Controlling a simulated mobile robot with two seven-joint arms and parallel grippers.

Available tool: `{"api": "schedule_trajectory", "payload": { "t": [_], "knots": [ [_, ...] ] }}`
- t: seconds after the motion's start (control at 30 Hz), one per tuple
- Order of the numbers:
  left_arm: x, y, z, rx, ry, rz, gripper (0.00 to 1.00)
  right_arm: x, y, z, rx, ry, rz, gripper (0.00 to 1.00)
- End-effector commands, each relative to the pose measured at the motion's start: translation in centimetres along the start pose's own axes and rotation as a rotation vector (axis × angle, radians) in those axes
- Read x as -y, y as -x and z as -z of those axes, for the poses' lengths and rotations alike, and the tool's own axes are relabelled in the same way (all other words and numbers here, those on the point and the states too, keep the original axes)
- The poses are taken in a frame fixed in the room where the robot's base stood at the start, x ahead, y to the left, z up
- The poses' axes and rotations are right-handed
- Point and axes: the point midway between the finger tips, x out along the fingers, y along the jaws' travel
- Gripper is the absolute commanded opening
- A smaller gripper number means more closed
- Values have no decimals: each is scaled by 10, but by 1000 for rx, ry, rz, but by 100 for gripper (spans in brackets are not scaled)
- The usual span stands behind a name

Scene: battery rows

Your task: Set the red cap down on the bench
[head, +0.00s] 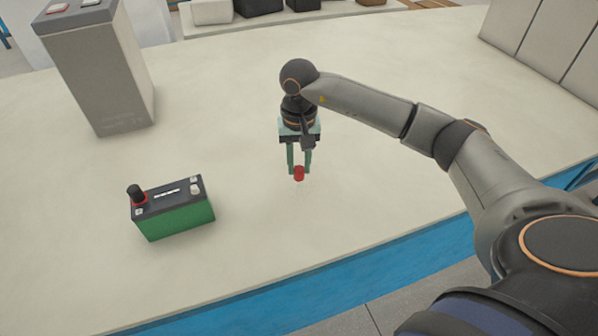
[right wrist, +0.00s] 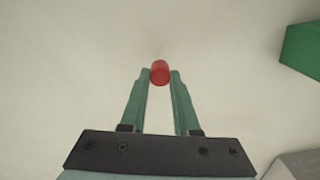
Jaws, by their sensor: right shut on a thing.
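The red cap (head: 299,174) is a small red cylinder between the fingertips of my right gripper (head: 299,170), over the middle of the bench (head: 380,200). In the right wrist view the red cap (right wrist: 160,72) sits at the tips of the two green fingers of my right gripper (right wrist: 160,80), which is shut on it. The cap is at or close above the bench top; I cannot tell whether it touches. My left gripper is not in view.
A green battery (head: 178,212) with a dark top stands left of the gripper, a black cap (head: 135,193) on one post. A tall grey battery (head: 102,75) stands at the back left. Grey panels (head: 545,40) are at the back right. The bench around the red cap is clear.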

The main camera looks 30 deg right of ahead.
Motion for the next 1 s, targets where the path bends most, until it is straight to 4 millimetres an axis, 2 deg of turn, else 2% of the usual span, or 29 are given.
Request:
{"api": "schedule_trajectory", "payload": {
  "t": [0.3,0.67,0.7,0.93,1.0],
  "knots": [
    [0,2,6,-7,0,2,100,-1,-35,4,2,-1,-1,0],
    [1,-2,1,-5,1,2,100,-1,-41,4,-1,-1,0,0],
    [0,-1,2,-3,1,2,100,-1,-39,4,-1,-1,0,33],
    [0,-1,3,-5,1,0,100,-1,-39,4,0,-1,-1,59],
    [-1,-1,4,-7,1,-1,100,-1,-39,4,0,-1,-1,60]
  ]
}}
